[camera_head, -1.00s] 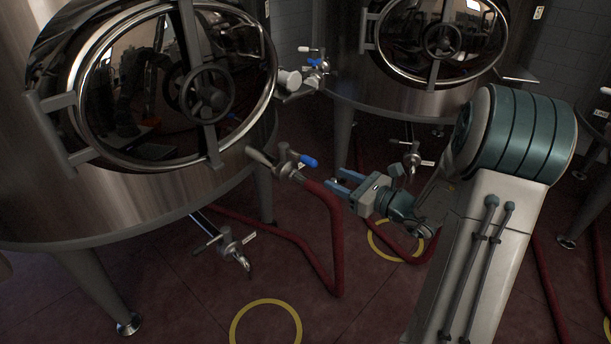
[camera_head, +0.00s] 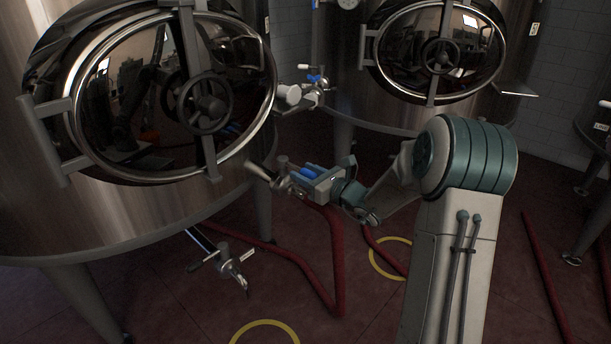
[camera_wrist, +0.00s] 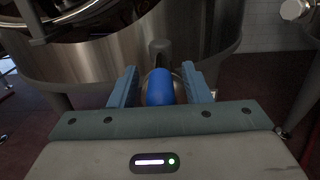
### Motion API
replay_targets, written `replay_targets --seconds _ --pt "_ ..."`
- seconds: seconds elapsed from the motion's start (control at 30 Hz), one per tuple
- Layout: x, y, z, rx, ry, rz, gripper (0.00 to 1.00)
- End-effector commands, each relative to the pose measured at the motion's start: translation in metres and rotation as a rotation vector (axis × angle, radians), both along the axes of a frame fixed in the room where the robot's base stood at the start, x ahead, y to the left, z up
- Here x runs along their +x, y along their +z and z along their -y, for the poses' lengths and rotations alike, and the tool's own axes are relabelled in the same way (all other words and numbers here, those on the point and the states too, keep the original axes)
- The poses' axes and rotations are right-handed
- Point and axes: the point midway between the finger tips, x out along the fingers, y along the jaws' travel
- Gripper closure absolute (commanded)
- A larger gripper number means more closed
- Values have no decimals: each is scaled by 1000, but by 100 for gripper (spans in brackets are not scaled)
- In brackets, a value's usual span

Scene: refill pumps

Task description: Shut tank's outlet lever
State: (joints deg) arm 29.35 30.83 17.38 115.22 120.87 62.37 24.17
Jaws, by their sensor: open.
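The near steel tank (camera_head: 120,205) fills the left of the head view, with its outlet valve (camera_head: 282,177) sticking out at the lower right. The valve's blue lever (camera_head: 309,172) points right, toward my gripper. My gripper (camera_head: 303,178) is at the lever, its two fingers to either side of the blue handle. In the wrist view the blue lever (camera_wrist: 159,88) stands between the open fingers (camera_wrist: 158,90), with a gap visible on both sides. The valve body is partly hidden behind the lever and fingers there.
A red hose (camera_head: 335,255) hangs below the valve to the floor. Another valve (camera_head: 312,88) with a blue handle is higher up, behind. A lower drain valve (camera_head: 228,262) sits under the tank. A second tank (camera_head: 400,115) stands behind.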

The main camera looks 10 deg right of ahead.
Motion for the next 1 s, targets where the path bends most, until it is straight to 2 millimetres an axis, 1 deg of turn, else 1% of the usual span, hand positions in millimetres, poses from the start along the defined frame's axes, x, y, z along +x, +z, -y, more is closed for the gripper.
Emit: replay_targets --seconds 0.3,0.33,0.37,0.4,0.47,0.5,0.77,0.87,1.0 --pt "2 0 -2 0 0 0 57" --pt "2 0 -2 0 0 0 62" --pt "2 0 -2 0 0 0 70" --pt "2 0 -2 0 0 0 82" --pt "2 0 -2 0 0 0 98" --pt "2 0 -2 0 0 0 100" --pt "3 1 2 -1 13 -1 100" --pt "3 2 8 1 36 -1 100" --pt "3 4 20 0 95 -1 100"
